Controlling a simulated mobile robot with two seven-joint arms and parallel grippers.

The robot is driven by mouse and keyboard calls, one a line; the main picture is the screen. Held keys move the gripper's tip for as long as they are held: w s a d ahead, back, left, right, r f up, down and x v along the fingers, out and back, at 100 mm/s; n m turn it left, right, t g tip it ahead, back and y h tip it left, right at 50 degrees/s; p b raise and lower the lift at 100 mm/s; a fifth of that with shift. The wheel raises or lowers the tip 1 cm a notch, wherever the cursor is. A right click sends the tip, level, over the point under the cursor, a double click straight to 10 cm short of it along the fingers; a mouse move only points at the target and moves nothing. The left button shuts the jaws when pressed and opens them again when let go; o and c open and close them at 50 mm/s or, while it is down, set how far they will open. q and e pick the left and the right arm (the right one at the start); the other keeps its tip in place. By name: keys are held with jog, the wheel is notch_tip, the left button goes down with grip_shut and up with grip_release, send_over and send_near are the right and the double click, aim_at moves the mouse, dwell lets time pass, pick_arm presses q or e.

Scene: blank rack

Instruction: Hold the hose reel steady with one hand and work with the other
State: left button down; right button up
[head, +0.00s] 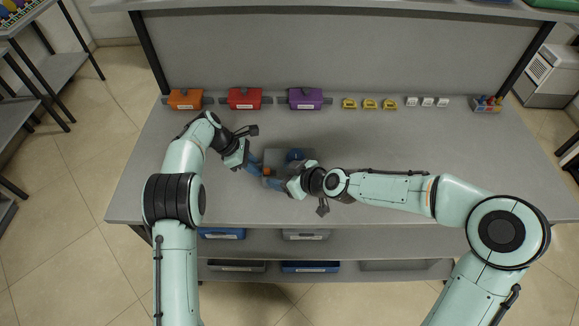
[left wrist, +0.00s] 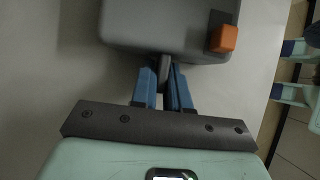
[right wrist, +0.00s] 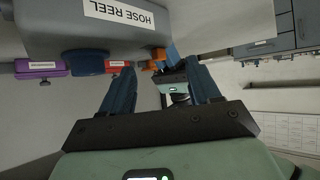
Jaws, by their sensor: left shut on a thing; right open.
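The hose reel is a grey box (head: 308,154) on the bench, with a blue round part (head: 296,155) and an orange block (head: 266,171). Its "HOSE REEL" label (right wrist: 118,12) shows in the right wrist view. My left gripper (head: 255,166) is at its left side. In the left wrist view, the blue fingers (left wrist: 165,75) are shut on a grey tab sticking out of the grey box (left wrist: 160,25); the orange block (left wrist: 223,38) is near its corner. My right gripper (head: 278,184) is open at the near side, its fingers (right wrist: 160,72) spread with nothing gripped.
Orange (head: 185,99), red (head: 245,98) and purple (head: 306,98) bins line the back of the bench. The bench right of centre (head: 430,145) is clear.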

jog(key=m, duration=0.1)
send_near(291, 153)
jog(key=shift+w+a+f+t+h, duration=0.15)
jog(key=shift+w+t+h, duration=0.15)
jog(key=shift+w+h, duration=0.1)
jog(key=shift+x, duration=3.9)
jog(key=shift+w+n+g+y, duration=0.15)
jog(key=shift+n+g+y, duration=0.75)
jog(key=shift+n, duration=0.2)
jog(key=n+g+y, duration=0.1)
jog(key=n+g, duration=0.3)
jog(key=n, duration=0.1)
jog(key=shift+g, duration=0.4)
